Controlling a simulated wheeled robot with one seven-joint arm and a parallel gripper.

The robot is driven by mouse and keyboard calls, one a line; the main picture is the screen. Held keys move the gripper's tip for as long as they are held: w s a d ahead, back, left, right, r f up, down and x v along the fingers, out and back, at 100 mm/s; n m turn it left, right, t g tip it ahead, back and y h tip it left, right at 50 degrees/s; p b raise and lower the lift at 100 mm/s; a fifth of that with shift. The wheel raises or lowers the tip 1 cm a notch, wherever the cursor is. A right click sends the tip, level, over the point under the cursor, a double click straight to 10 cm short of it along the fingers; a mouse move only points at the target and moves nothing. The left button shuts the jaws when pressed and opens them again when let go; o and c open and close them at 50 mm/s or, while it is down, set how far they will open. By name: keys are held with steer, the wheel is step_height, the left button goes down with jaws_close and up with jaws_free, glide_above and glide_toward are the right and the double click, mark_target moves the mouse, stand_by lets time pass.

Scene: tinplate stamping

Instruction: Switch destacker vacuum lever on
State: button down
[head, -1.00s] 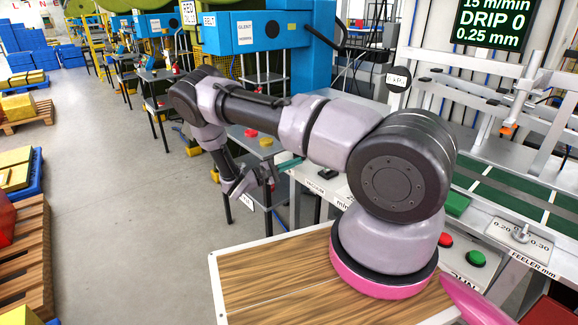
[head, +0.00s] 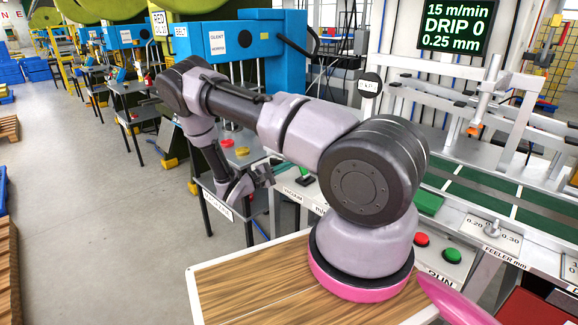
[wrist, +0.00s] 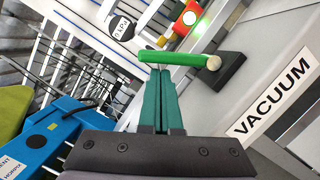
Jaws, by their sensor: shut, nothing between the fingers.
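The vacuum lever has a green handle (wrist: 175,58) on a dark base (wrist: 231,70), beside the white VACUUM label (wrist: 272,97) in the wrist view. In the head view the green lever (head: 305,175) stands small on the machine's left end, just right of my gripper (head: 268,173). My gripper's teal fingers (wrist: 160,72) are shut with nothing between them. Their tips overlap the handle near its left end in the wrist view; I cannot tell whether they touch it. The fingertips are hard to make out in the head view.
A side table with red and yellow buttons (head: 242,151) stands behind my gripper. Blue press units (head: 228,42) line the back. The green conveyor (head: 480,193) and a red and green button panel (head: 437,249) lie to the right.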

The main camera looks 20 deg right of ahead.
steer(key=shift+s+d+r+m, duration=0.1)
steer(key=shift+s+r+m, duration=0.25)
steer(key=shift+m, duration=0.65)
steer(key=shift+s+d+r+m+g+y, duration=0.15)
steer(key=shift+s+r+m+y, duration=0.15)
steer(key=shift+m, duration=0.3)
steer(key=shift+s+d+r+m+g+y, duration=0.15)
steer(key=shift+r+m+y, duration=0.1)
steer(key=shift+m, duration=0.35)
steer(key=m, duration=0.1)
steer(key=s+m, duration=0.1)
steer(key=s+r+m, duration=0.1)
steer(key=shift+d+m+y, duration=0.25)
steer(key=shift+m, duration=0.05)
steer(key=shift+s+d+m+y, duration=0.15)
steer(key=shift+s+m+y, duration=0.2)
steer(key=shift+m, duration=0.35)
steer(key=shift+s+d, duration=0.25)
steer(key=shift+s, duration=0.5)
steer(key=shift+s, duration=0.1)
